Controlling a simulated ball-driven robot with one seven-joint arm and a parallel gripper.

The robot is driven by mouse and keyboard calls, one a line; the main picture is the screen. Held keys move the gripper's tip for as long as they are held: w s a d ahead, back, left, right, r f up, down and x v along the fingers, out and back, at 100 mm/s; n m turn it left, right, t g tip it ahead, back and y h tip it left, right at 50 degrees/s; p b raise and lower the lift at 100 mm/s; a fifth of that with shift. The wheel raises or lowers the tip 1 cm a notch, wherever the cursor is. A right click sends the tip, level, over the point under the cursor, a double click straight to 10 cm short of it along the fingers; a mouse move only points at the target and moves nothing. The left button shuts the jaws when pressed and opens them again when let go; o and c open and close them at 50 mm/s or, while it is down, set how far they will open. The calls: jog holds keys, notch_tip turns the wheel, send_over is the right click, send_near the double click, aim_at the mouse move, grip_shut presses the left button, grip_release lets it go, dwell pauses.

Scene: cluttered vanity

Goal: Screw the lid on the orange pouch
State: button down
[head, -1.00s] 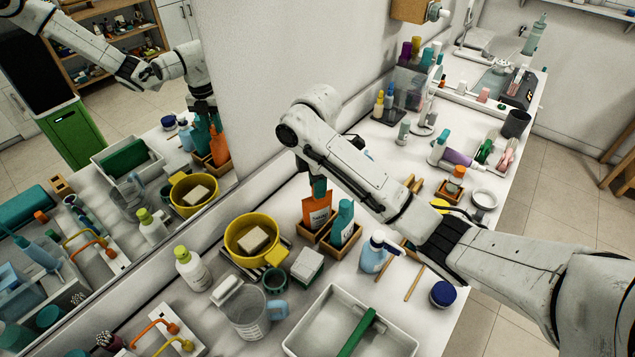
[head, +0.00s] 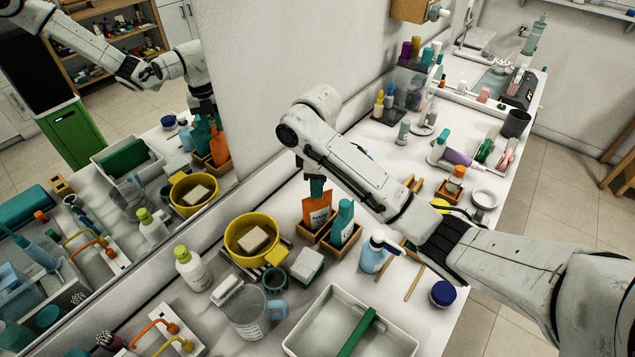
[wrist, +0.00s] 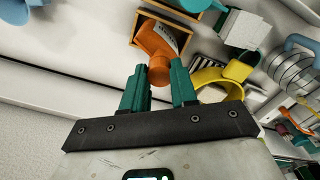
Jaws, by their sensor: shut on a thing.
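The orange pouch (head: 316,213) stands upright in a wooden box (head: 309,237) near the mirror wall. It also shows in the wrist view (wrist: 156,38). My gripper (head: 317,193) points down right above the pouch's top. In the wrist view, my gripper's teal fingers (wrist: 160,78) are shut on a round orange lid (wrist: 160,71), which lines up with the pouch's top. The lid is hidden by the fingers in the head view. I cannot tell how far it sits on the thread.
A teal bottle (head: 344,222) stands in the box just right of the pouch. A yellow bowl (head: 231,228) with a sponge is to the left. A spray bottle (head: 374,254) and a white tray (head: 410,340) are nearer. The mirror wall is close behind.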

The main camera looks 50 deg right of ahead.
jog(key=m, duration=0.4)
jog(key=shift+m, duration=0.3)
jog(key=shift+m, duration=2.3)
jog(key=shift+s+m, duration=0.1)
jog(key=shift+m, duration=1.7)
